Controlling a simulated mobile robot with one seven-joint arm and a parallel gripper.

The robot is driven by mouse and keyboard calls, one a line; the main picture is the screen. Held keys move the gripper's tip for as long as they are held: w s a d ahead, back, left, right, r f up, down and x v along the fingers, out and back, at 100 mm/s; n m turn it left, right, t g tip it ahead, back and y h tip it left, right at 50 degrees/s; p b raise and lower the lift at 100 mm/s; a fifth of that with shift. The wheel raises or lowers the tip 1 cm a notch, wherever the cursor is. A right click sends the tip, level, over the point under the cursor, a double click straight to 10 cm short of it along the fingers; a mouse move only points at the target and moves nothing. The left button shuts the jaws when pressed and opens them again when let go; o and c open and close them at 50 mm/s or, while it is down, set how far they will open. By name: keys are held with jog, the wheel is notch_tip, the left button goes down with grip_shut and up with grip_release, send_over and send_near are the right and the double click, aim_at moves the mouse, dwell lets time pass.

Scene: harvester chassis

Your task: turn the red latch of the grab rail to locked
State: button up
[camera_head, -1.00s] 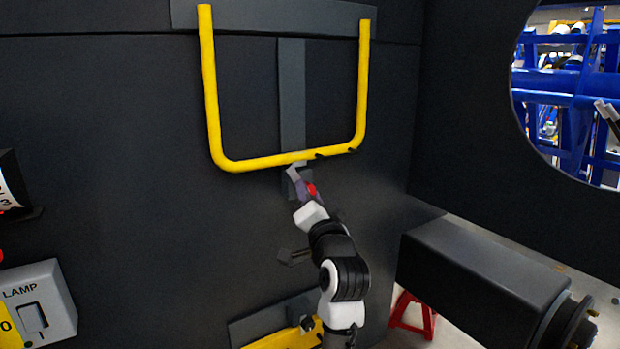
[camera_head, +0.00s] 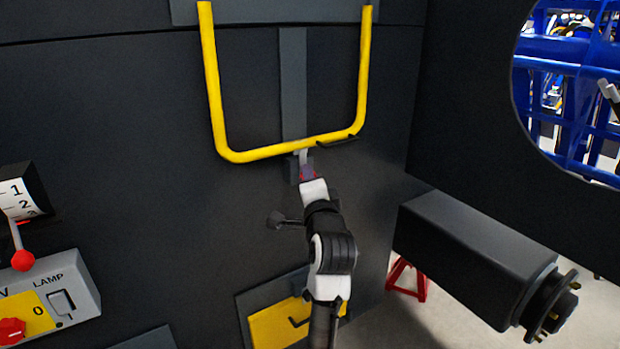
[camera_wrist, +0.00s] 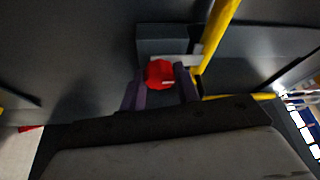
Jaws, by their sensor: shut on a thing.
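The yellow U-shaped grab rail (camera_head: 290,148) hangs on the dark wall, its crossbar at the bottom. The red latch (camera_wrist: 160,73) sits just below the crossbar, against a grey block (camera_head: 292,170). A pale bar (camera_wrist: 185,60) runs beside the latch toward the rail in the wrist view. My gripper (camera_wrist: 161,88) has its purple fingers on either side of the red latch and is shut on it.
A dark lever (camera_head: 285,220) sticks out below the latch, left of my arm. A thick dark beam (camera_head: 470,255) juts out at right. A lamp switch box (camera_head: 60,300) and a red-knobbed lever (camera_head: 22,260) are at lower left. A yellow panel (camera_head: 275,325) is below.

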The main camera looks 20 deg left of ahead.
dwell(0.3)
jog(key=o, duration=1)
jog(key=shift+c, duration=0.2)
jog(key=b+v, duration=1)
jog(key=v, duration=0.3)
jog(key=shift+s+d+f, duration=0.25)
jog(key=shift+s, duration=0.05)
jog(key=shift+r, duration=0.1)
